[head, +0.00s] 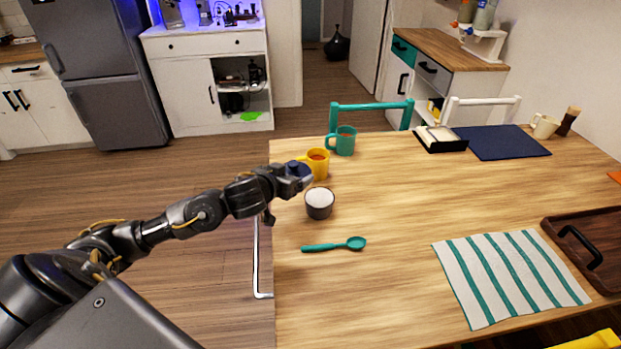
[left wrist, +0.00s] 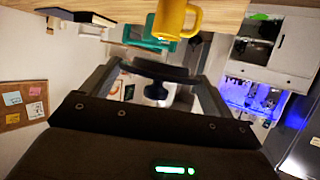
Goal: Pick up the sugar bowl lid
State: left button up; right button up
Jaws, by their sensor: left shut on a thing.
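The dark sugar bowl (head: 319,205), filled with white sugar, stands uncovered near the left edge of the wooden table. My left gripper (head: 296,172) is above the table edge, up and left of the bowl in the head view. It is shut on the sugar bowl lid, a dark disc (left wrist: 160,71) with a knob (left wrist: 156,91), seen between the two fingers in the left wrist view. In the head view the lid is small and hard to tell from the gripper. My right gripper is not in view.
A yellow mug (head: 318,163) stands right behind my gripper, with a teal mug (head: 344,141) beyond. A teal spoon (head: 335,245) lies in front of the bowl. A striped cloth (head: 508,276) and a brown tray (head: 590,237) lie right. The table's middle is clear.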

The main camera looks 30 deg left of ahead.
pick_arm(q)
jog(key=s+a+r+p, duration=0.1)
jog(key=s+a+r, duration=0.2)
jog(key=s+a, duration=0.1)
jog(key=shift+a, duration=0.65)
pick_arm(e)
jog(key=shift+w+a+r, duration=0.1)
jog(key=shift+a+r, duration=0.1)
jog(key=shift+r, duration=0.7)
